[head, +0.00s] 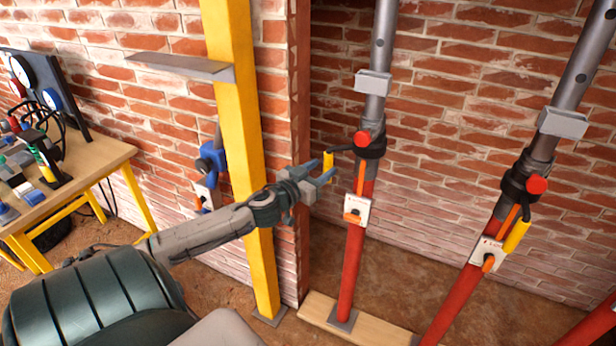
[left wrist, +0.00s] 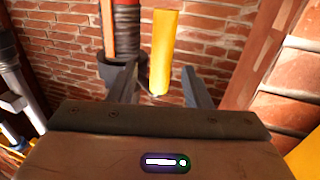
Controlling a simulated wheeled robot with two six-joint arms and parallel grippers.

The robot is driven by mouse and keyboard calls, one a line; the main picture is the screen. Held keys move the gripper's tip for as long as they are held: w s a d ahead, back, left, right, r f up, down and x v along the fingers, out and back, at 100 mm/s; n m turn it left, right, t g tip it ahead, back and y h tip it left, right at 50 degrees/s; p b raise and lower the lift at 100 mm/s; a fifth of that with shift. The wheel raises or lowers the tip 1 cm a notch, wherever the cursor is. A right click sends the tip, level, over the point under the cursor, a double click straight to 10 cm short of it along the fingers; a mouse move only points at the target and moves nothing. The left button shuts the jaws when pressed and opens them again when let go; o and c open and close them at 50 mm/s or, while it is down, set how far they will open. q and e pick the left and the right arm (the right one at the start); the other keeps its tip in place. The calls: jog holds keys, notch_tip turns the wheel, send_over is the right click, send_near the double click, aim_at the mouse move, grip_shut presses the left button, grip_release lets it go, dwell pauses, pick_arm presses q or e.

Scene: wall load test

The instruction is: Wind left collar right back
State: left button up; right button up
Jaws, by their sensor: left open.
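The left prop has a red lower tube (head: 351,270), a grey upper tube (head: 382,40) and a black collar (head: 371,148) with a red knob. A yellow handle (head: 328,163) sticks out to the collar's left. My left gripper (head: 326,175) is open at this handle. In the left wrist view the yellow handle (left wrist: 163,45) stands between the two open fingers (left wrist: 159,80), with gaps showing on both sides; I cannot tell whether it touches either. The black collar (left wrist: 113,70) is just beyond the left finger. My right gripper is not in view.
A second, tilted prop (head: 460,285) with its own collar (head: 520,186) stands at the right. A yellow post (head: 234,120) with a grey shelf bracket stands behind my left forearm. A workbench (head: 95,160) with gauges and tools is at the left. Brick wall lies behind.

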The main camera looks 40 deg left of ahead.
pick_arm(q)
jog(key=s, duration=0.3)
jog(key=shift+d, duration=0.1)
jog(key=shift+s+d, duration=0.1)
jog(key=shift+s, duration=0.7)
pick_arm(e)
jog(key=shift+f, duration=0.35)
